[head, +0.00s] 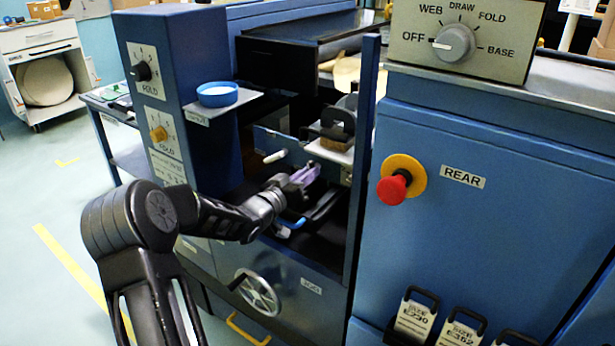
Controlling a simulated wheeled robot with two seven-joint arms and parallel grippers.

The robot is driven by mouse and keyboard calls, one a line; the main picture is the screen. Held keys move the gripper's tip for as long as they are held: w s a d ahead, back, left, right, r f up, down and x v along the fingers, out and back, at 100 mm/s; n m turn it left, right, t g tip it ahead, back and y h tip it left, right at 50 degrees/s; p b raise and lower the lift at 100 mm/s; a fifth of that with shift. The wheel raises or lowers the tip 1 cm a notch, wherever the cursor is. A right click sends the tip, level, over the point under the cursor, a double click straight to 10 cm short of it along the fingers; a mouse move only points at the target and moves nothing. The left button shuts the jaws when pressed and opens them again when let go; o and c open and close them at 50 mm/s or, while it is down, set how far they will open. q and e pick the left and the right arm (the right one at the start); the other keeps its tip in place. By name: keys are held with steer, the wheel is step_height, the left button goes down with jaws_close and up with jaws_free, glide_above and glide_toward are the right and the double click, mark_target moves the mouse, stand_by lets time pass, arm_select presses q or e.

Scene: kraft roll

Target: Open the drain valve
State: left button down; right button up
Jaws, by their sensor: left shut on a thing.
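My left gripper (292,184) reaches into the open bay of the blue machine. It is shut on a small lavender piece (304,175) that shows at its fingertips. The fingers hide part of this piece, and I cannot tell whether it is the drain valve's handle. A blue lever-like part (291,223) lies just below the gripper, close to my wrist. A pale rod-shaped handle (275,156) sticks out above and left of the gripper. No label reading drain valve is legible. My right gripper is not in view.
A narrow blue upright panel (365,150) bounds the bay on the right. A red emergency button (392,189) and a selector knob (454,43) are on the right cabinet. A blue cup (217,94) stands on a ledge at left. A handwheel (258,292) is below the bay.

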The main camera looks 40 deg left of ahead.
arm_select(q)
steer(key=c, duration=1.4)
jaws_free()
steer(key=shift+c, duration=0.2)
steer(key=s, duration=0.7)
steer(key=shift+s, duration=0.4)
